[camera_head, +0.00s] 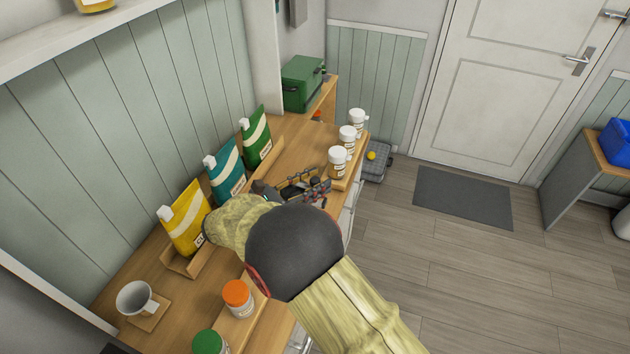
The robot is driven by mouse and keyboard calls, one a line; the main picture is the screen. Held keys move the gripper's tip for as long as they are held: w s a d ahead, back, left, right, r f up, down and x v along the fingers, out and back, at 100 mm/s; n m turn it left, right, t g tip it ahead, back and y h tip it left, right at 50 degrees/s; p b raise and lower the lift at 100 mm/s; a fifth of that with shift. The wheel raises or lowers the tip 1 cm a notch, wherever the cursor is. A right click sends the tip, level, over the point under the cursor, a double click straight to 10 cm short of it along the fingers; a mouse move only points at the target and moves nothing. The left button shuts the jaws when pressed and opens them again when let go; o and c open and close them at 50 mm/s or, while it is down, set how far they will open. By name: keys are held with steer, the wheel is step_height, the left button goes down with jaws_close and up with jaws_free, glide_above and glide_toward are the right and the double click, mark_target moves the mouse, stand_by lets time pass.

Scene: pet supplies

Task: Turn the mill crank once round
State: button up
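No mill can be made out for certain. A green box (303,84) stands at the far end of the counter with a small dark fitting on its right side, too small to tell whether it is a crank. My arm reaches over the counter and its large dark joint covers much of the middle. My gripper (300,188) is beyond that joint, low over the counter and left of the white jars. Its fingers are partly hidden, and I cannot tell whether they are open or hold anything.
Yellow (185,222), teal (225,174) and green (256,138) pouches stand along the wall. Several white-lidded jars (338,162) line the right edge. A mug (137,299), an orange-lidded jar (238,298) and a green-lidded jar (210,343) are nearer.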

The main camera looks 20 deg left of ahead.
steer(key=v, duration=1.1)
steer(key=shift+s+a, duration=0.3)
